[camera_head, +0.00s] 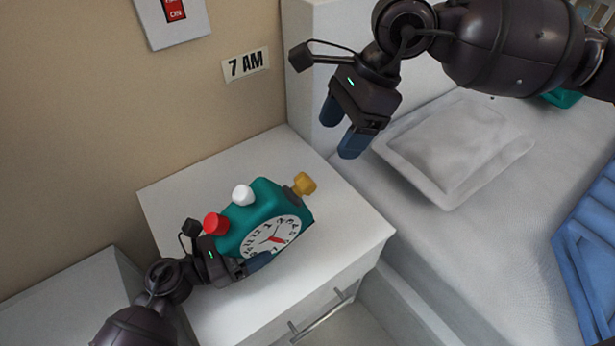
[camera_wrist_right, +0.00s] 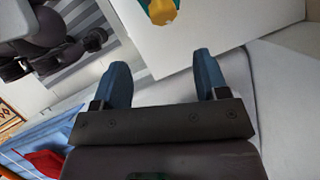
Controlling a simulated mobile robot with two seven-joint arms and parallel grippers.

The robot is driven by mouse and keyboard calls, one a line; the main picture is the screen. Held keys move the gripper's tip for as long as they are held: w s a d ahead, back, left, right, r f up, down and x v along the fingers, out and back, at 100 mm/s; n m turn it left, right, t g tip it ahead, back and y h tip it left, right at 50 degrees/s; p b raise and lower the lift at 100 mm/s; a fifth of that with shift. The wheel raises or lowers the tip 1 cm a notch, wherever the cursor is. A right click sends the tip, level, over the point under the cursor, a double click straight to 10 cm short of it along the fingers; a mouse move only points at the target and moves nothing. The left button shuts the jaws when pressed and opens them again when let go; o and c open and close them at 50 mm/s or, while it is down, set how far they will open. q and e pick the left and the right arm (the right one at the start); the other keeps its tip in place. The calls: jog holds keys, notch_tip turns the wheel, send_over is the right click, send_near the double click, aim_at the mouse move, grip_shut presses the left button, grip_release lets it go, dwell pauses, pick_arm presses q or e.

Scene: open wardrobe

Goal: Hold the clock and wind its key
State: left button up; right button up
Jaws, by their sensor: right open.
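The teal clock (camera_head: 254,206), with a white dial and red hands, is at the nightstand. My right gripper (camera_head: 343,126) is open and empty, above and to the right of the key. The right wrist view shows the key (camera_wrist_right: 163,10) beyond the fingers, at the top edge.
The white nightstand (camera_head: 345,237) has a drawer with a metal handle (camera_head: 322,315). A bed with a grey pillow (camera_head: 455,145) and a blue slatted item (camera_head: 590,250) lies to the right. A "7 AM" sign (camera_head: 246,64) and a red switch (camera_head: 174,10) are on the wall.

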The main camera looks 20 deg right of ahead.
aim_at(308, 177)
jog(key=a+f+n, duration=0.1)
jog(key=f, duration=0.2)
jog(key=a+f+n, duration=0.1)
jog(key=a+f, duration=0.1)
jog(key=f, duration=0.2)
jog(key=a+f+n, duration=0.2)
jog(key=f, duration=0.1)
jog(key=shift+w+a+f, duration=0.1)
jog(key=shift+w+f, duration=0.25)
jog(key=shift+f, duration=0.05)
jog(key=c, duration=0.9)
